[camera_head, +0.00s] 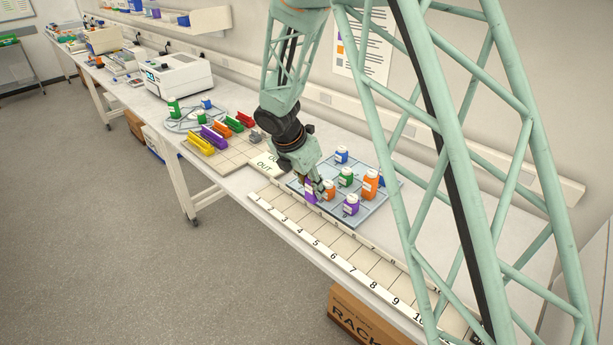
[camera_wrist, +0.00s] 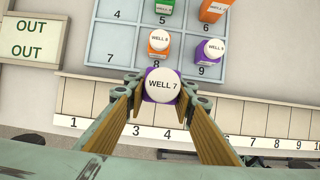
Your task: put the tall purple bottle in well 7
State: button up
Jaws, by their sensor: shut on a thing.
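The tall purple bottle (camera_head: 309,191) is between the fingers of my gripper (camera_head: 314,188), at the near left side of the grey tray. In the wrist view the bottle (camera_wrist: 162,86) shows a white cap reading "WELL 7", and both fingers of my gripper (camera_wrist: 162,98) close on its sides. It appears raised, overlapping the gap between the tray and the numbered rack; its exact height cannot be told. The white numbered rack (camera_head: 337,262) runs along the bench's front edge, with the 7 right of the gripper. In the wrist view my right finger hides part of the rack's numbers.
The grey tray (camera_wrist: 103,43) holds a short orange bottle (camera_head: 329,188), a short purple bottle (camera_head: 351,206), a green bottle (camera_head: 346,178), a tall orange bottle (camera_head: 370,186) and a blue bottle (camera_head: 341,156). Its compartment 7 looks empty. An "OUT" mat (camera_wrist: 33,38) lies to the left.

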jog(key=w+a, duration=0.1)
jog(key=w, duration=0.3)
jog(key=w+a+f, duration=0.1)
jog(key=w, duration=0.8)
jog(key=shift+w+a+f+p, duration=0.15)
jog(key=shift+w+a+p, duration=0.15)
jog(key=shift+a, duration=0.1)
jog(key=shift+w, duration=0.2)
jog(key=shift+w+a+f, duration=0.1)
jog(key=shift+f, duration=1.7)
jog(key=shift+f, duration=0.15)
jog(key=o, duration=0.8)
jog(key=shift+o, duration=0.2)
jog(key=v, duration=1.2)
